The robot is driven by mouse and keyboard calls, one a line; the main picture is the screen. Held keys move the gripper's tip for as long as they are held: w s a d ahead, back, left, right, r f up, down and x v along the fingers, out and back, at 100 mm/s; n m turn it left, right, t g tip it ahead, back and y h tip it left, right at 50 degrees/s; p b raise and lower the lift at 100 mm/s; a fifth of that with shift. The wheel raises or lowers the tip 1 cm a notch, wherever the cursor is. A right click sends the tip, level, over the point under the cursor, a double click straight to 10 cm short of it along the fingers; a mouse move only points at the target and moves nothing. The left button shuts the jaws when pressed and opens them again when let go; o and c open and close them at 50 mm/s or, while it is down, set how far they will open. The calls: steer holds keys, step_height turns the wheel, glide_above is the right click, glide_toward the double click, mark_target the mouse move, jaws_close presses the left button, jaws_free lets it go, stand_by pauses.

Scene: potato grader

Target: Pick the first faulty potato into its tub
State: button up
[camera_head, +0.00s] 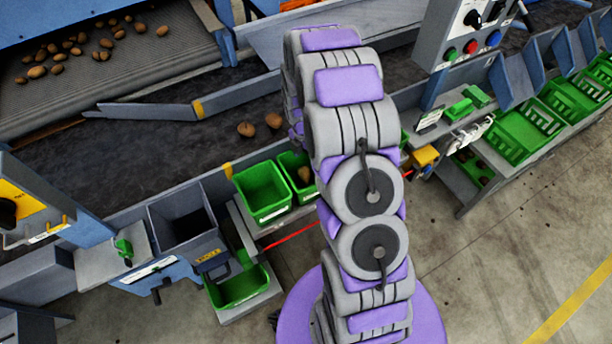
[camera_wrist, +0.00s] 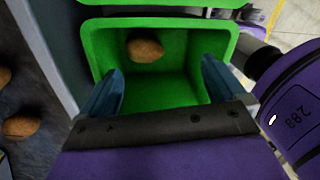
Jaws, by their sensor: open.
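A brown potato (camera_wrist: 145,50) lies inside a green tub (camera_wrist: 222,40) in the wrist view, near the tub's far wall. My gripper (camera_wrist: 162,85) is open over this tub, its two blue fingers apart with nothing between them; the potato shows beyond the fingertips. In the head view, a potato (camera_head: 304,174) sits in the right one of two green tubs, and the left tub (camera_head: 262,210) looks empty. My arm hides my gripper there. Two potatoes (camera_head: 245,129) (camera_head: 273,120) lie on the dark belt (camera_head: 140,160) behind the tubs.
Several potatoes lie on the upper left conveyor (camera_head: 120,70). A grey deflector bar (camera_head: 150,110) crosses the belt. A grey bin (camera_head: 185,225) stands left of the tubs. A control box (camera_head: 470,40) and green crates (camera_head: 530,130) stand at right. The floor at lower right is clear.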

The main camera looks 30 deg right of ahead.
steer(key=shift+a+r, duration=0.15)
steer(key=shift+a, duration=0.15)
step_height(320, 180, up, 17)
steer(key=w+p, duration=0.2)
steer(key=shift+p, duration=0.3)
steer(key=shift+a, duration=0.1)
